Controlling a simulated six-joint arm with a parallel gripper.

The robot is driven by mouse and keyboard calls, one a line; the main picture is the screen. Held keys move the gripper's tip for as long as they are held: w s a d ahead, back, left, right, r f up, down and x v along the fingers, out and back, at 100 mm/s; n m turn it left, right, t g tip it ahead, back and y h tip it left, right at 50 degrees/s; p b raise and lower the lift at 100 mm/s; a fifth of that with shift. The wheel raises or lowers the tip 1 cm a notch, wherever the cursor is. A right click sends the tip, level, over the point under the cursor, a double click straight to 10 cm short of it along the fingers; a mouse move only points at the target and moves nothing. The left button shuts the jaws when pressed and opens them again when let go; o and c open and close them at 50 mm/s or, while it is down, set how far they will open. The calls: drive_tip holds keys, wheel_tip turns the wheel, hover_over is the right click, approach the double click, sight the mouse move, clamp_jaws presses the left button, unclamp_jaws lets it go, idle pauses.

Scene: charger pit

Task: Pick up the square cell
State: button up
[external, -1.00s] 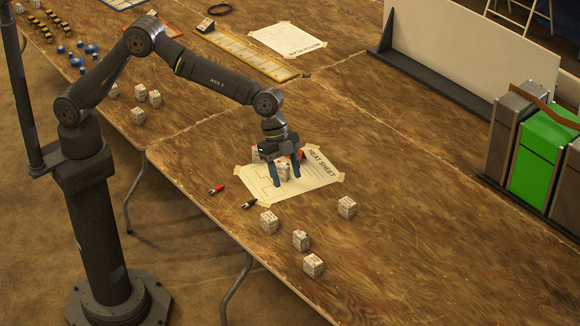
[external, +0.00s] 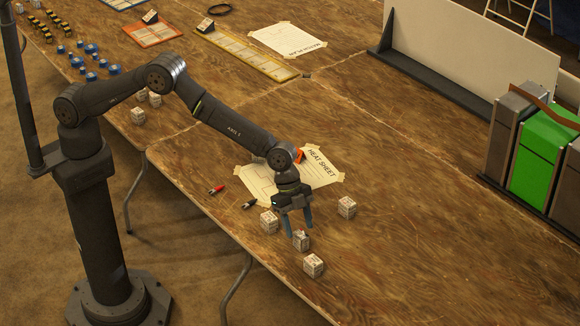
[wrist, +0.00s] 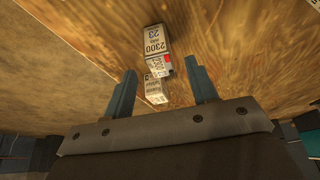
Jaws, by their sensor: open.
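Several white box-shaped cells with printed labels lie on the wooden table. Other cells stand close by: one to the left (external: 269,222), one to the right (external: 347,207) and one nearer the table edge (external: 313,265). In the wrist view, my gripper (wrist: 160,68) is open and empty. A cell marked 2300 (wrist: 157,41) shows beyond the fingertips, and another cell (wrist: 156,91) shows between the fingers. I cannot tell whether the fingers touch either.
The heat sheet (external: 322,170) is taped to the table behind my gripper, partly hidden by my arm. A red marker (external: 217,190) and a black marker (external: 250,204) lie to its left.

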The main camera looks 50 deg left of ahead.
sight(301, 234)
drive_tip(key=shift+x, duration=2.6)
drive_tip(key=shift+c, duration=0.2)
drive_tip(key=c, duration=1.1)
